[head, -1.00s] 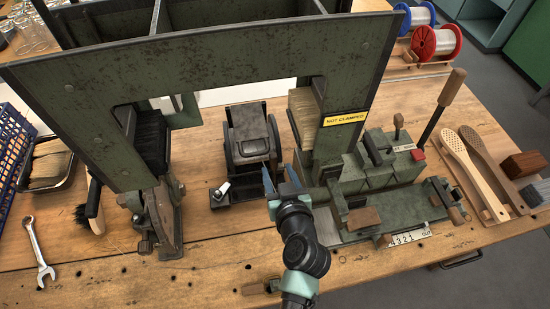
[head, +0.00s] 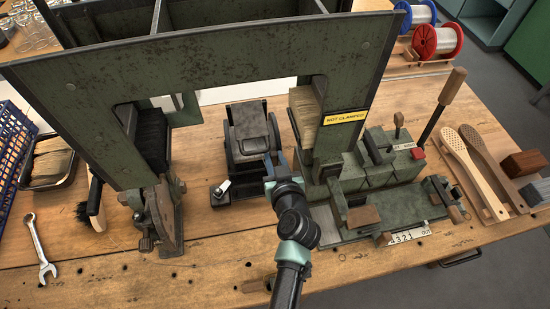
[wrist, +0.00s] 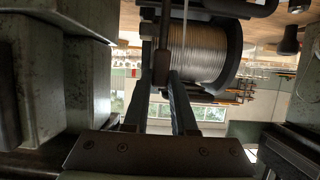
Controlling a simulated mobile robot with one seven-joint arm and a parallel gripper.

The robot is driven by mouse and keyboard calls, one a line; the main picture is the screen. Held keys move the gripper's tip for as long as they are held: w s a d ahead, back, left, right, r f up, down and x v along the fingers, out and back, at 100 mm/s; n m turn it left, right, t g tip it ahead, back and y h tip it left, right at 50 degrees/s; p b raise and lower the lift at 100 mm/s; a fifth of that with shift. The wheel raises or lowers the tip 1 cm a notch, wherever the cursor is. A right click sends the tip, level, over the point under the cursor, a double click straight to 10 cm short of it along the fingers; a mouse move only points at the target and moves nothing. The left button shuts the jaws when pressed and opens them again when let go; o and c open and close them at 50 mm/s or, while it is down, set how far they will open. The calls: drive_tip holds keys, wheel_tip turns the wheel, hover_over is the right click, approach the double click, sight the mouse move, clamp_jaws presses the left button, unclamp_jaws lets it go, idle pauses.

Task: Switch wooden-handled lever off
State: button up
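The long lever with a wooden handle (head: 453,87) stands at the right end of the green machine in the head view, leaning up and to the right on a dark shaft. My gripper (head: 275,161) is well to its left, near the middle of the bench beside the dark wire-spool unit (head: 249,130). In the wrist view my gripper (wrist: 158,88) is open, with a gap between its two dark fingers. A spool of grey wire (wrist: 200,55) shows beyond the fingers. The lever is not recognisable in the wrist view.
A large green frame (head: 220,70) with a yellow "NOT CLAMPED" label (head: 344,118) spans the bench. Green machine blocks (head: 365,170) lie between my gripper and the lever. A small wooden-knobbed lever (head: 398,122), a red button (head: 418,154) and wooden brush bodies (head: 470,170) are at right.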

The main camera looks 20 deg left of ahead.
clamp_jaws()
idle(1.0)
